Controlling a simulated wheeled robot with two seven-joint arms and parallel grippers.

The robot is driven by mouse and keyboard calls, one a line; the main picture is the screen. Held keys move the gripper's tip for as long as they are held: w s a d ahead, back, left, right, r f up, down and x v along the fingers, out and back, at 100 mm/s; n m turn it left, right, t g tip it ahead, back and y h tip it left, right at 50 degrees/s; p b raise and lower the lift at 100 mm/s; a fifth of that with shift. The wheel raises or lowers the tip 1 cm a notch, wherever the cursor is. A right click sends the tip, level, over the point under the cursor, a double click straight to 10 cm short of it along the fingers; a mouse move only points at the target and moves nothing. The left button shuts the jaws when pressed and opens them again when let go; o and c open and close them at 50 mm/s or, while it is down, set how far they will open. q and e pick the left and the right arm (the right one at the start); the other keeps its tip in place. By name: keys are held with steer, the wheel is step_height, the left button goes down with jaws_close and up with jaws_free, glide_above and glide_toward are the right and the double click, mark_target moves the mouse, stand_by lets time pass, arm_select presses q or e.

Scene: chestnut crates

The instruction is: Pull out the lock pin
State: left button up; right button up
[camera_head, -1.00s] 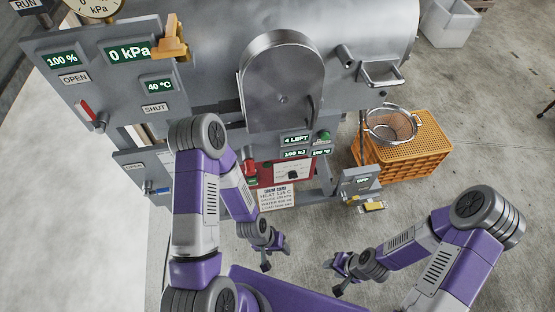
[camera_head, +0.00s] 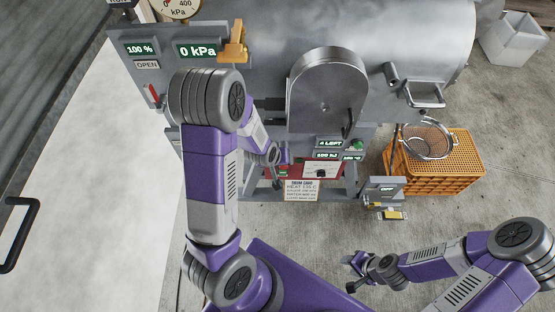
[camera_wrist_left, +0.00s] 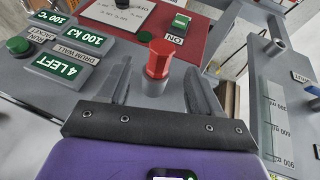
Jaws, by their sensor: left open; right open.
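A red knob on a grey post (camera_wrist_left: 159,58) stands on the machine's lower panel in the left wrist view. It may be the lock pin, but I cannot tell for sure. My left gripper (camera_wrist_left: 160,64) is open, with its two fingers on either side of the knob in the picture; I see no contact. In the head view, the left gripper (camera_head: 272,155) is small and partly hidden by my own arm at the red panel. My right gripper (camera_head: 350,272) is open and empty over the floor, away from the machine.
The steel drum door (camera_head: 327,95) rises above the panel. A instruction card (camera_head: 301,190) hangs below it. An orange crate (camera_head: 455,170) with a wire basket (camera_head: 428,142) stands at right. In the wrist view, a green button (camera_wrist_left: 19,45) and a switch (camera_wrist_left: 180,21) sit near the knob.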

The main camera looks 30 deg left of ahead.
arm_select(q)
steer(key=shift+x, duration=1.9)
jaws_close()
steer(key=shift+s+d+b, duration=0.35)
steer(key=shift+s, duration=0.2)
steer(key=c, duration=0.7)
jaws_free()
steer(key=shift+c, duration=0.2)
jaws_close()
